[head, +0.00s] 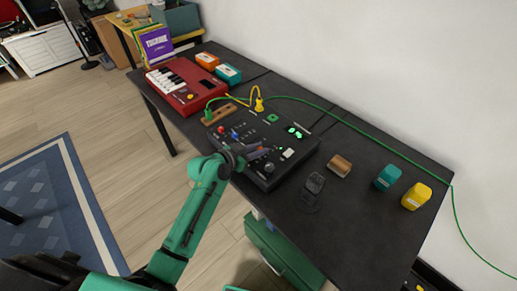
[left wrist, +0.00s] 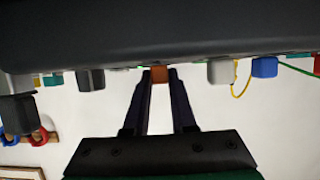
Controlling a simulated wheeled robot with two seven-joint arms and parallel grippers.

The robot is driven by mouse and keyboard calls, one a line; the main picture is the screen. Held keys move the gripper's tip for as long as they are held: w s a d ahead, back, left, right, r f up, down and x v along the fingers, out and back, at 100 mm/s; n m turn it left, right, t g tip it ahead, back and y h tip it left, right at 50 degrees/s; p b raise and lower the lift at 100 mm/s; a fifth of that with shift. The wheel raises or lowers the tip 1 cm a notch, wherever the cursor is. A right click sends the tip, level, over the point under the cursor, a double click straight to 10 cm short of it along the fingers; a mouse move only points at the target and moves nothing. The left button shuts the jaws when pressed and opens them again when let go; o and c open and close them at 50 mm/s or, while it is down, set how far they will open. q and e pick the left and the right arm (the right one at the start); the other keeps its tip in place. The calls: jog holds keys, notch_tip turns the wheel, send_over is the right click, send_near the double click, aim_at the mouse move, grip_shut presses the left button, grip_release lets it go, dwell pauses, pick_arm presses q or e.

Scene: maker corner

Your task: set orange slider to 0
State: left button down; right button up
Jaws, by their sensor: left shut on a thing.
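The black control box (head: 262,180) lies on the dark table, with several knobs and sliders on its top. My left gripper (head: 257,155) is over the middle of the box in the head view and hides what it holds there. In the left wrist view the box shows along the top, with its caps pointing down. The orange slider cap (left wrist: 160,74) sits between the tips of my left gripper (left wrist: 159,78), which is shut on it. The scale marks of the slider cannot be read. My right gripper is in neither view.
A white cap (left wrist: 221,72) and a blue cap (left wrist: 264,67) stand beside the orange one. A red keyboard (head: 185,88) lies left of the box. A black handheld thing (head: 313,187), a brown block (head: 340,166), a teal container (head: 388,177) and a yellow container (head: 416,196) stand right.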

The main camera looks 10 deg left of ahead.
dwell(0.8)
pick_arm(q)
jog(key=s+a, duration=0.2)
jog(key=s, duration=0.1)
jog(key=shift+s+a+f+p, duration=0.1)
jog(key=shift+s+a+p, duration=0.1)
jog(key=shift+p, duration=0.2)
jog(key=shift+w+d, duration=0.1)
jog(key=c, duration=0.7)
grip_release()
jog(key=b+v, duration=0.1)
jog(key=v, duration=1.3)
jog(key=shift+s+b, duration=0.3)
jog(key=shift+b, duration=0.05)
